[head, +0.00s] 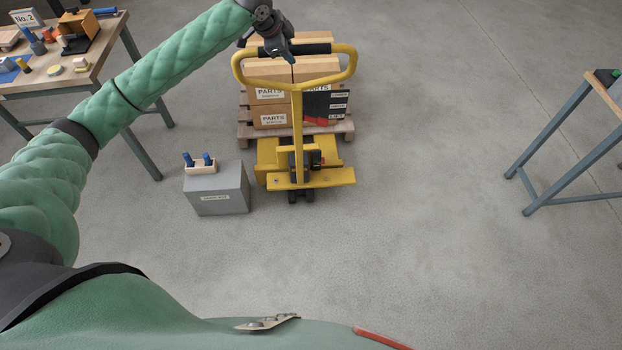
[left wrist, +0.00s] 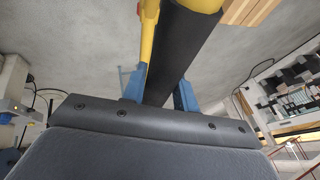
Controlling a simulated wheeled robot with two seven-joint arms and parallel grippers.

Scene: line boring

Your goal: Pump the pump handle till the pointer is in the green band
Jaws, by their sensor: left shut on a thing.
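The pump handle is a yellow loop (head: 350,66) with a black grip bar (head: 312,49) across its top, on a yellow pallet truck (head: 300,165). My left gripper (head: 283,54) is at the left part of the grip bar. In the left wrist view its blue fingers (left wrist: 160,92) are shut on the black bar (left wrist: 182,42), one on each side. A dark board (head: 325,104) with small white labels and a red part stands behind the handle on the right. I cannot make out a pointer or a green band. My right gripper is out of view.
Cartons (head: 270,118) sit on a wooden pallet (head: 245,133) behind the truck. A grey box (head: 222,198) with a small rack of blue-handled items stands left of the truck. Workbenches stand at left (head: 100,60) and right (head: 606,95). The floor in front is clear.

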